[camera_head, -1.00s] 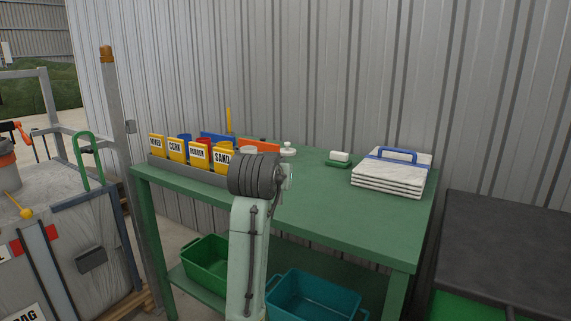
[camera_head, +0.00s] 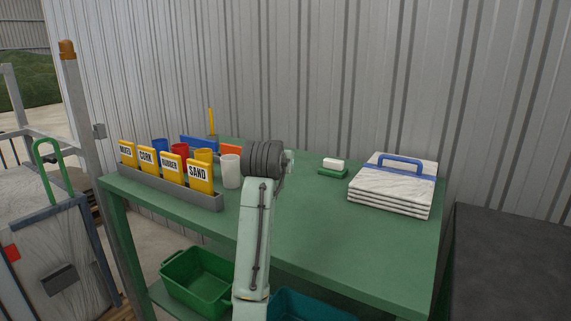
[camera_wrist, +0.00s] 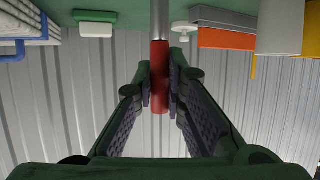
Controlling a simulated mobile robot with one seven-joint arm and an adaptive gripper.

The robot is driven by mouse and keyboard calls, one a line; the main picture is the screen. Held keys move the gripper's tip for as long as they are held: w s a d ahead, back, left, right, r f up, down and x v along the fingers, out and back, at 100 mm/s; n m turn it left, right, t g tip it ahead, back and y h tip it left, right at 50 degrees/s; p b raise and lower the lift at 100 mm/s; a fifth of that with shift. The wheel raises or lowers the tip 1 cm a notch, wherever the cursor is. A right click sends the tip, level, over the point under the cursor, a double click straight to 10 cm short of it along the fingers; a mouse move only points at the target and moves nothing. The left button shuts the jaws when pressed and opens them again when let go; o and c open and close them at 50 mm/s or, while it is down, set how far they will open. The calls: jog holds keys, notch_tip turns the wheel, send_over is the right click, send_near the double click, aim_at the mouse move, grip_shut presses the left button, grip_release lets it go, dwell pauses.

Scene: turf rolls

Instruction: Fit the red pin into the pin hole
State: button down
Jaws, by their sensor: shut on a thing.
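The red pin (camera_wrist: 160,78) shows in the wrist view, with a red grip and a thin grey shaft running out of the top of the picture. My gripper (camera_wrist: 160,85) is shut on the red grip, with one finger on each side. In the head view my own arm hides the gripper and pin, above the green table (camera_head: 300,235). I cannot make out the pin hole in either view.
The table's front middle is clear.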

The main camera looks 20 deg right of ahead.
jog(key=shift+s+d+f+p+x, duration=0.1)
jog(key=shift+p+x, duration=0.35)
jog(key=shift+x, duration=1.15)
jog(key=shift+s+d+f+p+x, duration=0.1)
jog(key=shift+p+x, duration=0.3)
jog(key=shift+x, duration=1.2)
jog(key=shift+s+d+f+p+x, duration=0.1)
jog(key=shift+p+x, duration=0.35)
jog(key=shift+x, duration=1.15)
jog(key=c, duration=1.6)
grip_release()
jog(key=shift+f, duration=0.15)
jog(key=shift+c, duration=0.2)
jog(key=shift+s, duration=0.1)
jog(key=b+v, duration=0.2)
jog(key=v, duration=1)
